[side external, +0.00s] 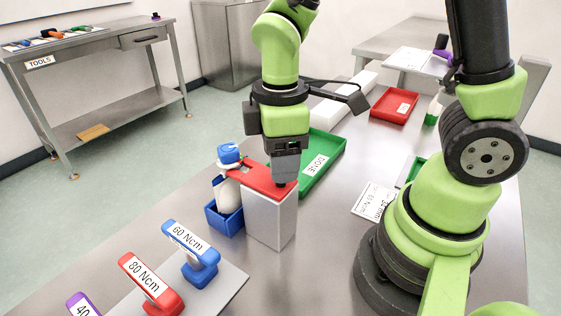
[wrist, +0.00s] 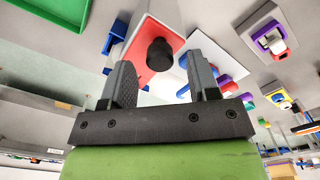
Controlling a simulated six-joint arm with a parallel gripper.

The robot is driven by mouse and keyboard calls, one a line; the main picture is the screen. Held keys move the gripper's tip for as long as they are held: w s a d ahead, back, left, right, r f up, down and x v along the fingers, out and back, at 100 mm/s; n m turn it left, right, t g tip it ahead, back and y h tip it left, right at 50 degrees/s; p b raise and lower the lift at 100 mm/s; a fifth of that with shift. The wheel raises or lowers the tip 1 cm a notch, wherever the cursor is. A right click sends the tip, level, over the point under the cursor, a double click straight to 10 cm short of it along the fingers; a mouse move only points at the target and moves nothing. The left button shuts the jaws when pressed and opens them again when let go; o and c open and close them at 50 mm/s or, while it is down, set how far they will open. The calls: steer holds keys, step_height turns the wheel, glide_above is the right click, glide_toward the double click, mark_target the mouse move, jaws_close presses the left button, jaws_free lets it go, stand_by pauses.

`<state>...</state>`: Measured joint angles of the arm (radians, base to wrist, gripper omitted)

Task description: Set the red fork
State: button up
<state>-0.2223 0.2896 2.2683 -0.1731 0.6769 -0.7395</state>
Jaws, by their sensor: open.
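The red fork (side external: 262,177) lies flat on top of a grey block (side external: 268,220). Its left end reaches the neck of a white bottle (side external: 228,195) with a blue cap (side external: 229,153); exact contact there is unclear. In the wrist view, the red fork (wrist: 138,72) carries a black knob (wrist: 159,54), which shows between my fingers. My gripper (side external: 287,180) points down over the right end of the fork and largely hides the knob in the side view. In the wrist view, my gripper (wrist: 160,68) is open, with a finger on either side of the knob.
The bottle stands in a blue holder (side external: 224,219). At front left, a plate (side external: 230,284) bears labelled blue (side external: 190,250), red (side external: 150,285) and purple pieces. A green tray marked DONE (side external: 325,160) lies behind my gripper. A red tray (side external: 394,106) is farther back. Bare table lies right of the block.

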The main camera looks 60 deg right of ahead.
steer(key=shift+f, duration=0.85)
steer(key=shift+c, duration=0.5)
jaws_close()
steer(key=shift+s, duration=0.8)
steer(key=shift+o, duration=0.5)
jaws_free()
steer(key=shift+w+r, duration=0.1)
steer(key=shift+r, duration=0.45)
step_height(320, 180, up, 9)
